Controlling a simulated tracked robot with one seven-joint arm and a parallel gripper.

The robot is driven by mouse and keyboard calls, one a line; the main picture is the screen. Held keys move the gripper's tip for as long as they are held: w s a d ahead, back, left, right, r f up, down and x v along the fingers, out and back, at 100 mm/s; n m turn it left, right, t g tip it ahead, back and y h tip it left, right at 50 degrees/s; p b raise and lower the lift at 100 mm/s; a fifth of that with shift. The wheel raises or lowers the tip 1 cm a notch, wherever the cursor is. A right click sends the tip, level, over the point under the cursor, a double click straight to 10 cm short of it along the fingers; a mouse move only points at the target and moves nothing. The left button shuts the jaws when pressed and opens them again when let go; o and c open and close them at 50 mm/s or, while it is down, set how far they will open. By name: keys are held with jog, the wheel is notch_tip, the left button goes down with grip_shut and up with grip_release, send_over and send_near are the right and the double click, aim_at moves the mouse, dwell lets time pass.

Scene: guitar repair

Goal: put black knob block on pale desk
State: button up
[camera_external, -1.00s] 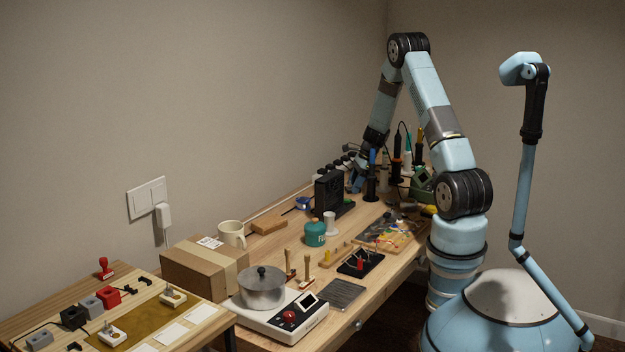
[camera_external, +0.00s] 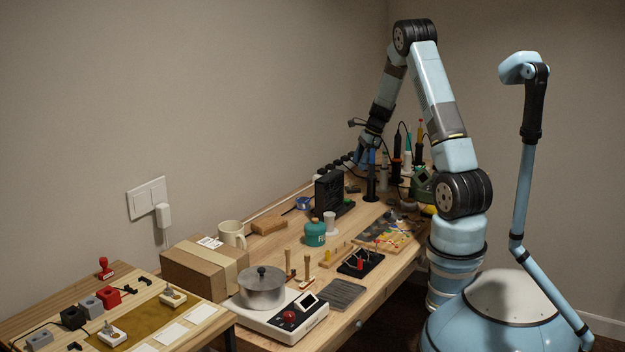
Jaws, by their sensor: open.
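A black block (camera_external: 74,317) sits among small grey and red blocks on the pale wooden desk at the lower left. It looks like the black knob block, but the knob is too small to make out. A second small dark object (camera_external: 352,188) lies on the pale long workbench (camera_external: 330,275) just below my gripper; I cannot tell what it is.
The black box (camera_external: 328,194) stands left of my gripper. Upright tools (camera_external: 397,150) crowd its right. A teal jar (camera_external: 315,232), a board with coloured parts (camera_external: 390,236), a pot (camera_external: 262,287) and a cardboard box (camera_external: 204,265) stand nearer.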

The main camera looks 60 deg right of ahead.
jog(key=s+a+r+n, duration=0.2)
jog(key=a+r+n, duration=0.2)
jog(key=a+r, duration=0.3)
jog(key=s+a+r+n+h, duration=0.1)
jog(key=s+a+r+n, duration=0.25)
jog(key=a+r, duration=0.4)
jog(key=s+a+r+n, duration=0.2)
jog(key=a+r+n, duration=0.3)
jog(key=a+r, duration=0.2)
jog(key=s+a+r+n+t+h, duration=0.1)
jog(key=s+a+r+n, duration=0.2)
jog(key=s+a+n, duration=0.3)
jog(key=s+a+r+n+t+h, duration=0.1)
jog(key=s+a+r+n, duration=0.3)
jog(key=s, duration=1.1)
jog(key=a+n, duration=0.3)
jog(key=n, duration=0.1)
jog(key=shift+s+a, duration=0.15)
jog(key=shift+a, duration=0.05)
